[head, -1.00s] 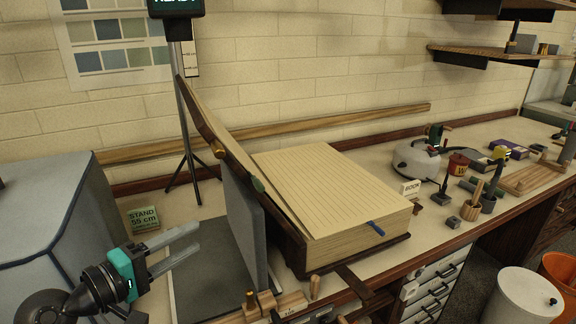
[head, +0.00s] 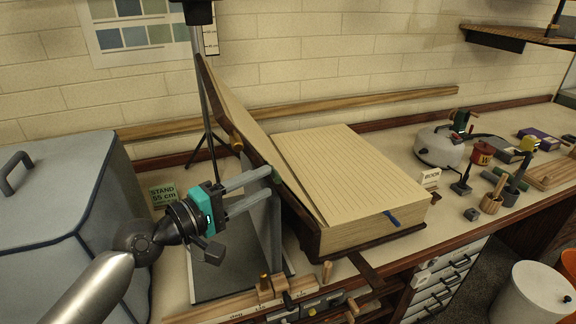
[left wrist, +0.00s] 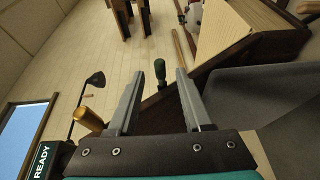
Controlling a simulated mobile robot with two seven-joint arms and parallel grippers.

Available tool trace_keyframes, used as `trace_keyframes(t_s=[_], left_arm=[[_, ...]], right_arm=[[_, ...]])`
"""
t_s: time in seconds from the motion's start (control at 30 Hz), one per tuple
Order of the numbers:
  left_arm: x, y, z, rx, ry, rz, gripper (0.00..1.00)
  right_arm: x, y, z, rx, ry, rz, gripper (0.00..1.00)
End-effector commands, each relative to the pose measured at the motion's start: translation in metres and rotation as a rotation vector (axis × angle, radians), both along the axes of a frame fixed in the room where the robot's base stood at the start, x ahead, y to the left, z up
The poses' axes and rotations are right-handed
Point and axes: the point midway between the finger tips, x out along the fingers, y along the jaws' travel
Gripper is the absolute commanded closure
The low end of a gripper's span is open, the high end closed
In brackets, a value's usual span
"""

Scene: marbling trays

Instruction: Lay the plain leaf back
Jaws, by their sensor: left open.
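A large open book has a thick block of lined cream pages (head: 340,170). Along its left side a wooden-edged leaf (head: 222,105) stands raised and tilted. Whether this is the plain leaf I cannot tell. My right gripper is out of view.
A grey upright plate (head: 262,235) stands under my left fingers. A large blue-grey case (head: 60,215) is at the left, with a green stand sign (head: 163,195) behind my wrist. A thin tripod (head: 207,130) stands behind. Pots and tools (head: 490,204) crowd the bench at right.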

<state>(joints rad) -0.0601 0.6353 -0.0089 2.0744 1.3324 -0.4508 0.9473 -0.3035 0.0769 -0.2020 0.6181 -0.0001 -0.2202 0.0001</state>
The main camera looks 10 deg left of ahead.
Motion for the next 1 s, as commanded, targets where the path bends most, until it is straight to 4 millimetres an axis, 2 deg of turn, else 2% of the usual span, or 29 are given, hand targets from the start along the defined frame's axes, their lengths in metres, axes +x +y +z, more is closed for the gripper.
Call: trace_keyframes(t_s=[0.3, 0.5, 0.93, 1.0], left_arm=[[0.040, -0.026, 0.000, -0.002, -0.001, 0.000, 0.50], [0.057, -0.037, -0.001, -0.001, -0.001, 0.000, 0.50], [0.063, -0.042, -0.002, 0.001, 0.000, 0.000, 0.50], [0.063, -0.042, -0.003, 0.001, 0.000, 0.000, 0.58]], right_arm=[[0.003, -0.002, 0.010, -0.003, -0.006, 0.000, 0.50], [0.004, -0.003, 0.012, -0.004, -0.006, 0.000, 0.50], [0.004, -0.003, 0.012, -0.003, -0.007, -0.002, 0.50], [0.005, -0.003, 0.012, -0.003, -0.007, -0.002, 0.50]])
